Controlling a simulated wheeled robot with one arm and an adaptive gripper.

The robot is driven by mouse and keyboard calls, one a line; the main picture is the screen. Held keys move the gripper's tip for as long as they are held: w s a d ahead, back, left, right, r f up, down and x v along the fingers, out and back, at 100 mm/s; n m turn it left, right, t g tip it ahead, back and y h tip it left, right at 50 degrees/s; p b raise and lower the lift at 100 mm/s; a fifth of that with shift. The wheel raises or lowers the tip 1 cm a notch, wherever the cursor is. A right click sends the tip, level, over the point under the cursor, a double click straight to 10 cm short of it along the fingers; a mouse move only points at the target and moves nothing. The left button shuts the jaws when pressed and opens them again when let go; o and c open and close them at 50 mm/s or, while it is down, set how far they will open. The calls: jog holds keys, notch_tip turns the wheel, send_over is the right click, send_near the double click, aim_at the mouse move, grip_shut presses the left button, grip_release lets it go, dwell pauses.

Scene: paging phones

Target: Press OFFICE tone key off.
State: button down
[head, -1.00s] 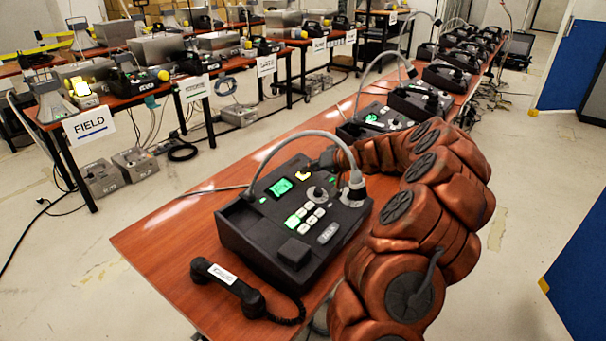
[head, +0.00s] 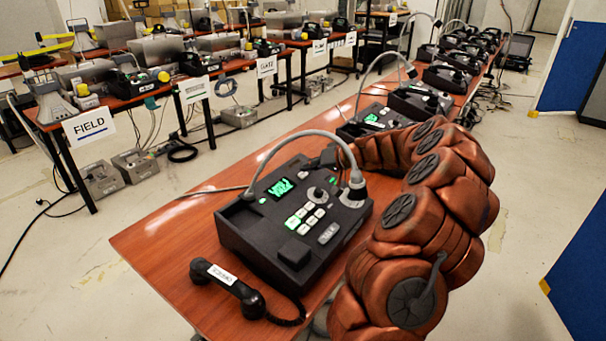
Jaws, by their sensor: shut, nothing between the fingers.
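A black paging phone (head: 262,228) stands on the near end of the wooden table. It has a lit green display (head: 281,187), a block of pale keys (head: 305,219) with some glowing green, and a grey gooseneck microphone arching over it. Its handset (head: 228,288) lies off the cradle on the table, with a small label I cannot read surely. My gripper (head: 327,158) is shut and empty at the phone's far edge, partly hidden by my arm. The key area beside the fingertips shows no yellow light. I cannot read which key is the tone key.
More similar phones (head: 420,102) stand in a row farther along the same table (head: 165,240). Other tables with equipment stand at the back left, one with a FIELD sign (head: 88,127). A blue panel (head: 572,65) is at the right.

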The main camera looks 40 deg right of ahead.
aim_at(312, 181)
jog(key=shift+s+d+r, duration=0.1)
jog(key=shift+s+r, duration=0.15)
jog(key=shift+r, duration=0.7)
jog(key=shift+s+d+r, duration=0.1)
jog(key=shift+s+r, duration=0.1)
jog(key=shift+r, duration=0.7)
jog(key=shift+s+d+r, duration=0.1)
jog(key=shift+s+r, duration=0.15)
jog(key=shift+r, duration=0.7)
jog(key=shift+a, duration=0.1)
